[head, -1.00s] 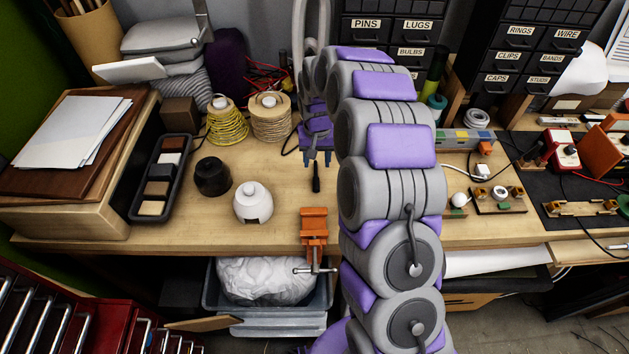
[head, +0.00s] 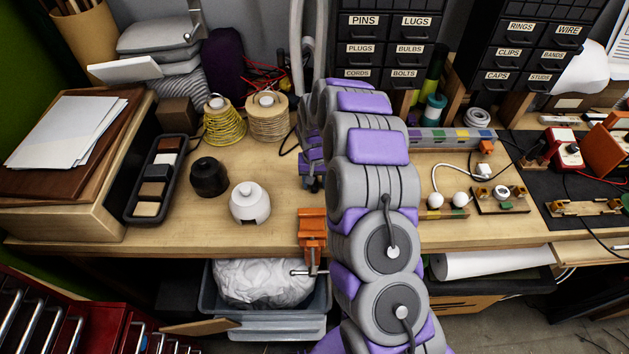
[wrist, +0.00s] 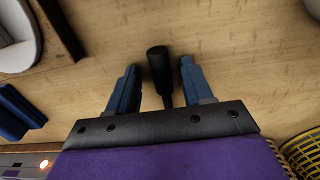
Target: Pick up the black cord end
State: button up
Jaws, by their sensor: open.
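The black cord end (wrist: 158,66) is a short dark plug-like piece above the wooden bench top in the wrist view. It shows between the two blue fingers of my gripper (wrist: 159,76), with a visible gap on both sides. Its thick tip reaches slightly past the fingertips, and its thinner part runs back under the dark gripper body. My gripper is open and empty. In the head view my gripper (head: 312,184) is low over the bench, behind the orange clamp, and the cord end is hidden by it.
The orange clamp (head: 312,228) grips the bench's front edge near my arm. Yellow (head: 224,125) and tan (head: 267,121) cane coils stand behind. Bare bench top lies between the white pot and clamp.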

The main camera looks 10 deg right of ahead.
jog(key=shift+a, duration=0.1)
grip_shut()
dwell(0.5)
